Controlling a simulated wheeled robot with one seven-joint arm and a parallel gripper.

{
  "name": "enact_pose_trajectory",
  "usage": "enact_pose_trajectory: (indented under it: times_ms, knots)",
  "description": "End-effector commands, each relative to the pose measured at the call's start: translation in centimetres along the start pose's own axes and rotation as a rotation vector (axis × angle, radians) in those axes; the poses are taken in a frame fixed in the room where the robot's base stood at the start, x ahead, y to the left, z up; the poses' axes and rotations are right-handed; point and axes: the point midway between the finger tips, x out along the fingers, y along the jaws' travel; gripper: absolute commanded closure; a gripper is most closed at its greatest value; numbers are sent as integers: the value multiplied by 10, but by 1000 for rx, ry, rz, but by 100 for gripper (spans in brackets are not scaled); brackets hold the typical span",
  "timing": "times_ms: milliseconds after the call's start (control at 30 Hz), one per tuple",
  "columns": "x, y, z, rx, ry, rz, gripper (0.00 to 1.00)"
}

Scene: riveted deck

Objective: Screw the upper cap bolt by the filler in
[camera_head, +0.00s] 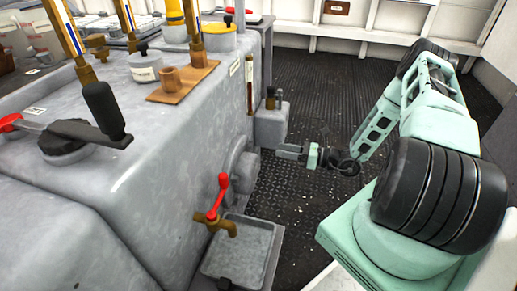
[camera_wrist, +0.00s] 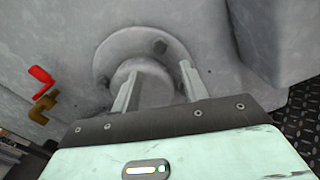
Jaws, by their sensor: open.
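A round grey flange (camera_wrist: 125,48) with a raised hub (camera_wrist: 150,82) sits on the side of the grey casing. A dark hex bolt head (camera_wrist: 160,46) shows at the flange's top, and another bolt (camera_wrist: 103,82) at its left edge. I cannot tell how far either stands out. The flange also shows in the head view (camera_head: 238,160), but its bolts are not clear there. My gripper (camera_wrist: 160,68) is open and empty, its fingers apart in front of the hub. In the head view my gripper (camera_head: 279,151) is just right of the flange. I cannot tell which part is the filler.
A brass tap with a red handle (camera_head: 221,196) juts out left of the flange, above a grey drip tray (camera_head: 240,250). A grey box (camera_head: 271,125) with two dark-topped posts stands behind my gripper. The ribbed dark deck (camera_head: 320,90) beyond is open.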

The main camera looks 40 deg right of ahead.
Motion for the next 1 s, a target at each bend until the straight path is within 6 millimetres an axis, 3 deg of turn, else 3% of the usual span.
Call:
enact_pose_trajectory:
  times_ms: [200,400,600,900,1000]
  knots:
    - [46,0,-3,-2,1,4,55]
    - [77,0,-2,-2,1,2,55]
    - [91,0,0,-2,0,1,55]
    - [92,0,0,-2,0,0,55]
    - [92,0,0,-2,0,0,83]
